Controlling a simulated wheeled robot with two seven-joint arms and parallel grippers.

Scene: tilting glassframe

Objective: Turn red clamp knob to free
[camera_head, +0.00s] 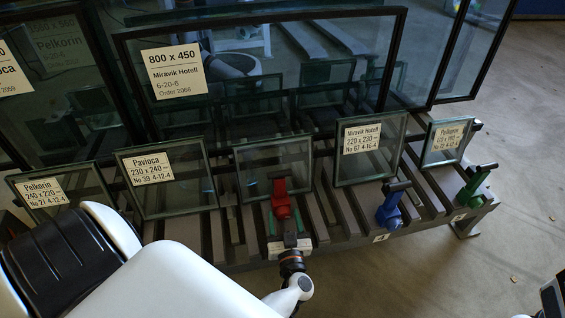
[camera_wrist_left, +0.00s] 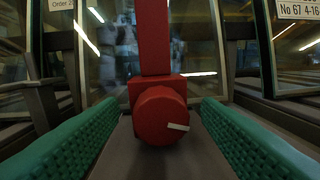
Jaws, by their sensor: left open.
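The red clamp (camera_head: 281,203) stands at the front of the rack, before a small glass pane. In the left wrist view its round red knob (camera_wrist_left: 158,116) faces me, with a white mark pointing right, nearly level. A red bar rises above the knob. My left gripper (camera_head: 291,222) is open at the red clamp. Its two green ridged fingers lie left and right of the knob in the wrist view (camera_wrist_left: 160,140), with a gap on each side. At the lower right corner of the head view, a dark part (camera_head: 552,298) seems to belong to my right arm; its fingers are hidden.
A blue clamp (camera_head: 389,208) and a green clamp (camera_head: 473,186) stand farther right along the rack (camera_head: 345,240). Labelled glass panes stand close behind, including the Pavioca pane (camera_head: 185,195) and Miravik Hotell pane (camera_head: 380,165). Large framed glass (camera_head: 320,60) rises behind.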

